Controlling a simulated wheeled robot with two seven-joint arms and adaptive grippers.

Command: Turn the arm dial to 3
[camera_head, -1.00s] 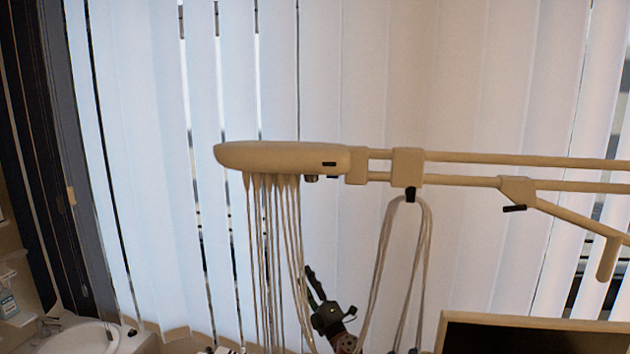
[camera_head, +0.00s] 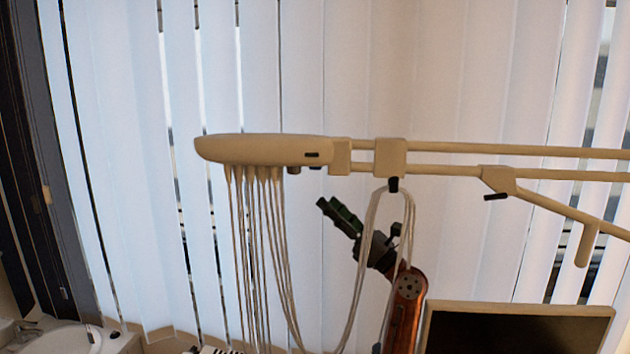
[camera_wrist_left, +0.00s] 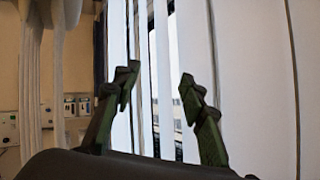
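The beige arm (camera_head: 262,150) stretches across the head view, its rounded end at the left. A small dark knob, possibly the dial (camera_head: 293,170), sits under that end; its marks are too small to read. My left gripper (camera_head: 331,206) is below and right of the knob, apart from it, pointing up and left. In the left wrist view its two green fingers (camera_wrist_left: 158,82) stand apart with nothing between them. The dial cannot be made out in the left wrist view. My right gripper is not in view.
Several pale cables (camera_head: 262,250) hang from the arm's end, left of my gripper. A looped cable (camera_head: 360,270) hangs from a black hook (camera_head: 393,184) and overlaps my left arm. A monitor (camera_head: 520,308) stands at lower right. Vertical blinds (camera_head: 120,150) fill the background.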

